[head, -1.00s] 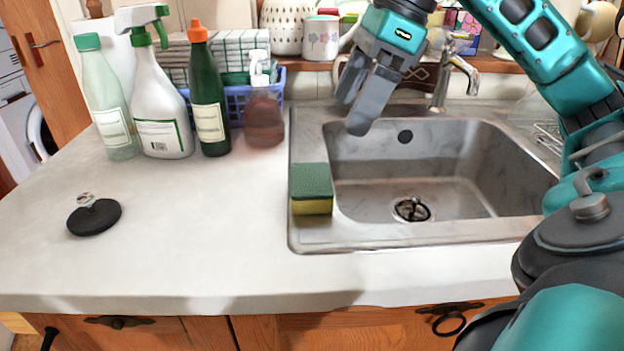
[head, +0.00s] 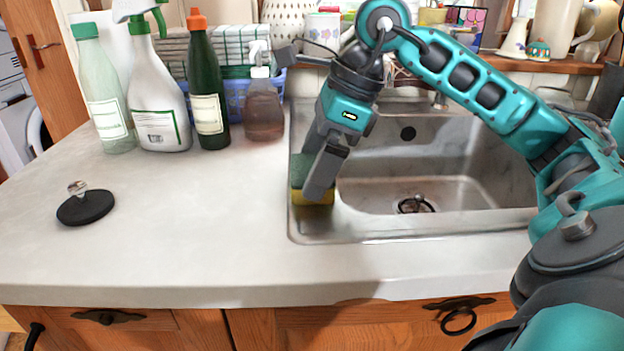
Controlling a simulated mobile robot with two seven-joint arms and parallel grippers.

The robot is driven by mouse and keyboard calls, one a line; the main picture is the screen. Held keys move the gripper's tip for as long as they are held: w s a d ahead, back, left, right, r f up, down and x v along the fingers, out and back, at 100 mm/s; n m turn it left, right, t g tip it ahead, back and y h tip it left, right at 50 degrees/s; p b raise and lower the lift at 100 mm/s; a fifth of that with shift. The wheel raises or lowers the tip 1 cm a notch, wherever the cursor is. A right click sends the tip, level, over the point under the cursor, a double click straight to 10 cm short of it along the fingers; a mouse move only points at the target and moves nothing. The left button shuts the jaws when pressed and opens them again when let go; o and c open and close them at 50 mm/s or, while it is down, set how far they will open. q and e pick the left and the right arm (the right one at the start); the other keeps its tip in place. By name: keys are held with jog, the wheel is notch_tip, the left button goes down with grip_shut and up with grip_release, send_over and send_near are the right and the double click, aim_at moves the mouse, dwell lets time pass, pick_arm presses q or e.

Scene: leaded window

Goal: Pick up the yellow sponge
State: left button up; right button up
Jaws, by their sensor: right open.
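The yellow sponge (head: 298,184) with a green top sits on the left rim of the steel sink. My right gripper (head: 314,178) is at the sponge, pointing down, with its fingers in front of it and hiding much of its right part. The gripper is open. I cannot tell whether a finger touches the sponge. My left gripper is not in view.
The sink basin (head: 455,160) lies to the right of the sponge. A soap bottle (head: 264,112), a dark green bottle (head: 208,95), a white spray bottle (head: 157,105) and a pale bottle (head: 104,100) stand at the back left. A black sink plug (head: 86,208) lies on the counter (head: 190,240), which is otherwise clear in front.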

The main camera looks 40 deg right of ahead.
jog(key=shift+c, duration=0.2)
jog(key=c, duration=0.6)
jog(key=shift+r, duration=0.1)
jog(key=shift+c, duration=0.2)
notch_tip(320, 180, up, 20)
jog(key=p, duration=1)
